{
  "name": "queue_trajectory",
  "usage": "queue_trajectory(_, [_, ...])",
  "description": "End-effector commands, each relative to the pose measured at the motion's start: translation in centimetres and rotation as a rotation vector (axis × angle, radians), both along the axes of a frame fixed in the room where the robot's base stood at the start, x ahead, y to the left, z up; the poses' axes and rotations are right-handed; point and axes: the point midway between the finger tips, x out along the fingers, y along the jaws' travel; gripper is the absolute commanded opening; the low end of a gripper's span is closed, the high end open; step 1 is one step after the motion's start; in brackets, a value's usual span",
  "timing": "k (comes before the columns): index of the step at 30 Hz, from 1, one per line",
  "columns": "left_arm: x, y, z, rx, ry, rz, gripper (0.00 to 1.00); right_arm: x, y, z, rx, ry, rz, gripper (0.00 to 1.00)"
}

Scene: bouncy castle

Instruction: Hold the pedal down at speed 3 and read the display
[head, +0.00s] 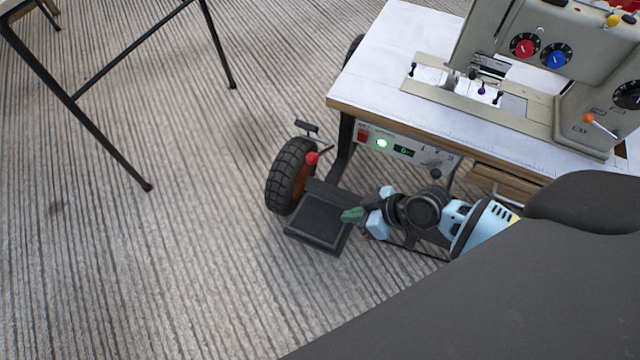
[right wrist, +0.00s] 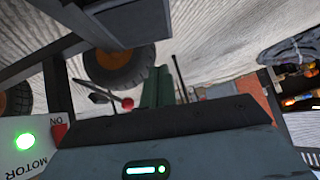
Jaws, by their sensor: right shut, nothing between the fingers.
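The black pedal (head: 316,224) is on the floor beside a wheel, below the left end of the sewing table. My right gripper (head: 350,215) has its green fingers shut and empty, over the pedal's right edge in the head view. I cannot tell whether they touch it or whether it is pressed down. The fingers (right wrist: 157,88) also show in the right wrist view. My left gripper is out of view.
The panel has a lit green motor lamp (head: 382,143) and a red switch (head: 362,135). A wheel (head: 291,176) and a red-knobbed lever (head: 312,158) stand close behind the pedal. The sewing machine (head: 520,60) is on the table.

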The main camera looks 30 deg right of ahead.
Motion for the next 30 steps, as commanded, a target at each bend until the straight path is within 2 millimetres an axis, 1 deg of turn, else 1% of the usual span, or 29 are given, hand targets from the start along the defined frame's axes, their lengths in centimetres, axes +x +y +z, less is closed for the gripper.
queue_trajectory(7, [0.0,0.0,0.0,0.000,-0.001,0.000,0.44,0.1,0.1,-0.1,0.000,-0.001,-0.001,0.00])
queue_trajectory(11, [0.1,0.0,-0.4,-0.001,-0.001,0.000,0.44,0.6,0.6,-0.9,0.001,-0.001,0.000,0.00])
queue_trajectory(14, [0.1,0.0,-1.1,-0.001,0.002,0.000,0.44,1.3,1.4,-2.0,0.002,0.001,-0.001,0.00])
queue_trajectory(26, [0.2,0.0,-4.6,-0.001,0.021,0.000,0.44,5.0,5.2,-7.2,0.002,0.001,-0.001,0.00])
queue_trajectory(30, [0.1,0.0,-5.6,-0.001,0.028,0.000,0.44,4.8,5.4,-9.3,0.000,0.004,0.000,0.00])
